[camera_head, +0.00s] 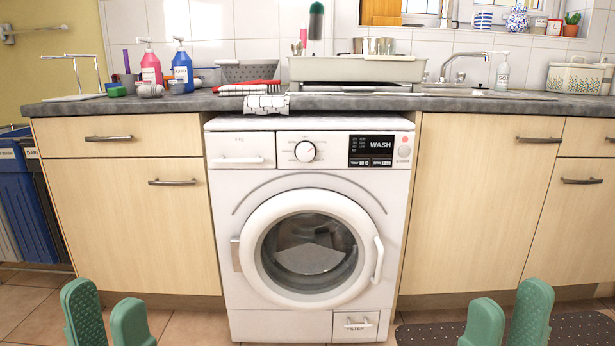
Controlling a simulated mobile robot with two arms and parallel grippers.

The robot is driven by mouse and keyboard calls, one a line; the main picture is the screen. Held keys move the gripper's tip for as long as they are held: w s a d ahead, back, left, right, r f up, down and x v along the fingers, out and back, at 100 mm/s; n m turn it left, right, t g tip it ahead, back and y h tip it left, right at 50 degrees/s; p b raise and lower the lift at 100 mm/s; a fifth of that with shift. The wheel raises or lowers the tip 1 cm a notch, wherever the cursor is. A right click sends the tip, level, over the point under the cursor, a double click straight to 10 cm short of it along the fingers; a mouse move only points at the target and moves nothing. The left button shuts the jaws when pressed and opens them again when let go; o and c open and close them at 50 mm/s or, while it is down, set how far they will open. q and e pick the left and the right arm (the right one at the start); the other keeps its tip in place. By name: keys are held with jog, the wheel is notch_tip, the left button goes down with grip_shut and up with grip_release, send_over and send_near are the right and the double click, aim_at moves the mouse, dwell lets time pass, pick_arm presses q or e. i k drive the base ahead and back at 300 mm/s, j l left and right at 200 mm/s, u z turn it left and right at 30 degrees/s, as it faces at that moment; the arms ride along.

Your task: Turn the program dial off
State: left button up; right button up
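The program dial (305,151) is a round white knob with a dark mark at its upper left, on the control panel of the white washing machine (222,210). Printed labels around it are too small to read. The black display (371,151) beside it is lit and reads WASH. The machine's round door (308,249) looks closed. My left gripper (107,318) is open and empty at the bottom left. My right gripper (508,318) is open and empty at the bottom right. Both are low in the view, well apart from the dial.
A grey worktop (450,104) runs above the machine, with a checked cloth (267,103) hanging over its edge. Wooden cabinets (130,220) flank the machine. A dark mat (575,333) lies on the floor at the right. The space before the panel is clear.

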aim_at(305, 151)
jog(key=i+j+z, duration=0.15)
jog(key=j, duration=0.2)
jog(key=i+j+z, duration=0.1)
jog(key=j, duration=0.25)
jog(key=i+j+z, duration=0.15)
jog(key=j, duration=0.25)
jog(key=i+j+z, duration=0.15)
jog(key=j, duration=0.25)
jog(key=i+j+z, duration=0.1)
jog(key=j, duration=0.35)
jog(key=i+j+z, duration=0.15)
jog(key=j, duration=0.25)
